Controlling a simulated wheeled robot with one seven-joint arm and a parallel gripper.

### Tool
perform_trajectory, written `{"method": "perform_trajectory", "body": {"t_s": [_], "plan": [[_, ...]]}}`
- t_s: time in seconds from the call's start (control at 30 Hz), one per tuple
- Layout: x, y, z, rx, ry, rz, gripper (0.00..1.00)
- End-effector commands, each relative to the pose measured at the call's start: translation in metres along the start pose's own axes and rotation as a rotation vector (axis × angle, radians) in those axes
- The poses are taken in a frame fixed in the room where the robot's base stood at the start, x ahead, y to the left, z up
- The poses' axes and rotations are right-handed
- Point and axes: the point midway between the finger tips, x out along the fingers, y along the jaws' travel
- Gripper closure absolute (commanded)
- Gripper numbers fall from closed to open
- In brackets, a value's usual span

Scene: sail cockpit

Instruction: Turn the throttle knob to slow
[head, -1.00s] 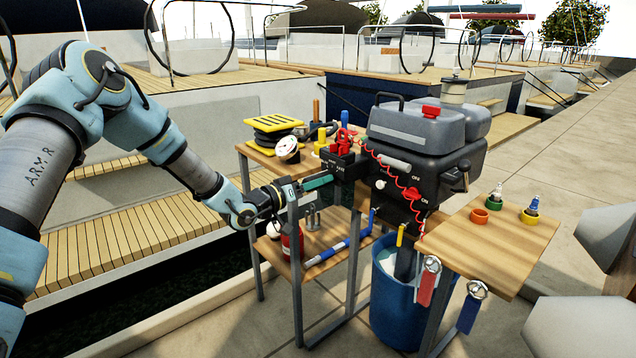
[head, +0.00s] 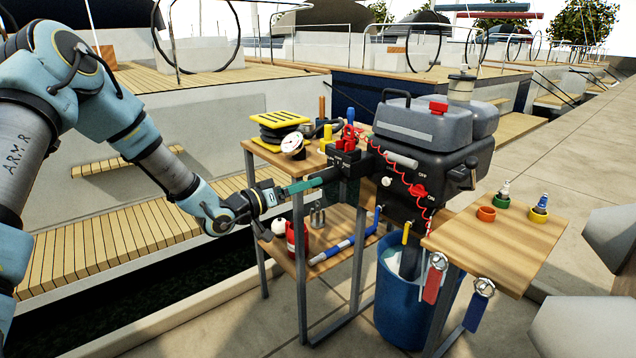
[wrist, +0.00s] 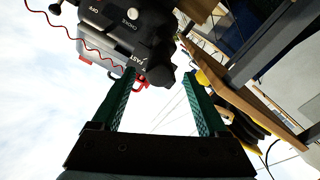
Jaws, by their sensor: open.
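The black outboard motor (head: 425,170) stands at the workbench, with a short dark tiller toward my arm. The throttle knob (wrist: 160,72) looks like the dark rounded end of the tiller in the wrist view, near the lettering "FAST". My gripper (head: 326,177) is open, its green fingers pointing at the tiller end from the left. In the wrist view my gripper (wrist: 165,84) has the knob ahead between its fingers, apparently apart from them. The knob's pointer and exact setting cannot be made out.
A white choke knob (head: 386,181) and a red switch (head: 418,190) sit on the motor. A blue bucket (head: 395,310) is below. Open space lies left of the bench.

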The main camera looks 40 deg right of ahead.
Motion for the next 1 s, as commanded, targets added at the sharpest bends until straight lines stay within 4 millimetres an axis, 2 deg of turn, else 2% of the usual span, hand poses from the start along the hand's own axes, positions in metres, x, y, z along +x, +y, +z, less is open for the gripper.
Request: {"method": "perform_trajectory", "body": {"t_s": [0.1,0.3,0.9,1.0], "plan": [[-0.022,-0.001,0.001,0.0,-0.001,-0.002,0.23],[-0.042,0.0,0.0,0.001,-0.001,0.0,0.23],[-0.044,0.0,0.0,0.001,-0.001,0.0,0.23],[-0.05,-0.005,-0.005,0.014,-0.022,-0.038,0.23]]}}
